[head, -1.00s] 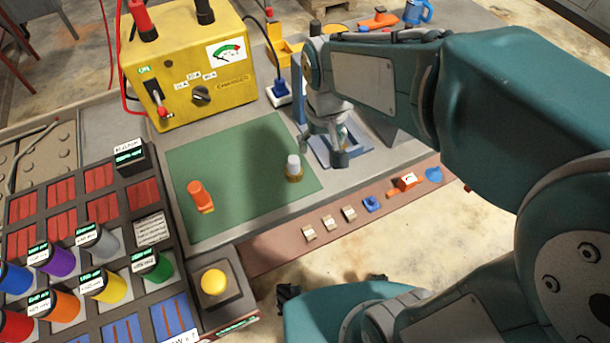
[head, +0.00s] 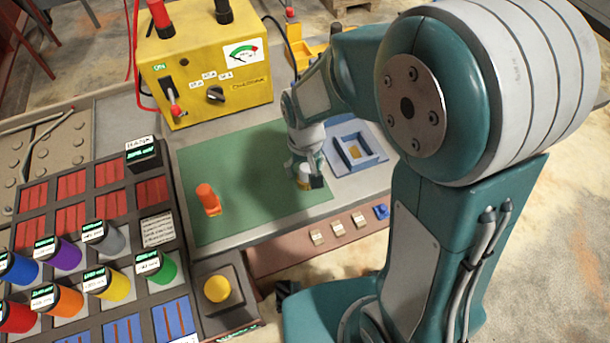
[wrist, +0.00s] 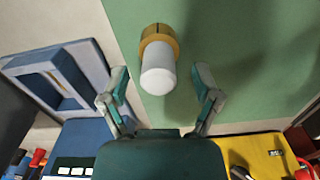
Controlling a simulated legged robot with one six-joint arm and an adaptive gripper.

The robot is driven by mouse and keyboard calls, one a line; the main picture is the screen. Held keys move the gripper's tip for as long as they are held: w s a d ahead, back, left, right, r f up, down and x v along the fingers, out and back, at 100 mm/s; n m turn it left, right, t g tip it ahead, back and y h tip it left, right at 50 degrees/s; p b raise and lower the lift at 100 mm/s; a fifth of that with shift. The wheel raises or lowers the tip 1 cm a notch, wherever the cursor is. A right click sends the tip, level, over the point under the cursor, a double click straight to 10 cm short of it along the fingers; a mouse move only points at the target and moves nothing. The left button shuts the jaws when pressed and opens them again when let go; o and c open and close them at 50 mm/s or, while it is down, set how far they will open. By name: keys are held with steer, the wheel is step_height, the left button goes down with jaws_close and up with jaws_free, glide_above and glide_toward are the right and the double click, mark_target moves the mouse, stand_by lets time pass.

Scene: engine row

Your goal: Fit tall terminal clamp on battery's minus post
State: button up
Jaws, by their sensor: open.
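A white-capped piece with a brass ring base (wrist: 158,80) stands on the green mat (head: 250,150); it looks like a terminal clamp. An orange-capped piece (head: 207,196) of similar kind stands on the mat to the left. I cannot tell for sure which is the tall clamp. My gripper (head: 307,178) is over the white piece at the mat's right side and mostly hides it in the head view. In the wrist view my gripper (wrist: 160,84) is open, one finger on each side of the white piece, with gaps. I cannot make out the battery's minus post.
A blue square frame (head: 355,149) lies right of the mat. A yellow charger (head: 205,65) stands behind. A dark rack of coloured cylinders (head: 80,250) and a yellow button (head: 217,289) are at the front left. Small blocks (head: 338,229) line the front ledge.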

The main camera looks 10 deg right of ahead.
steer(key=shift+f, duration=0.65)
jaws_close()
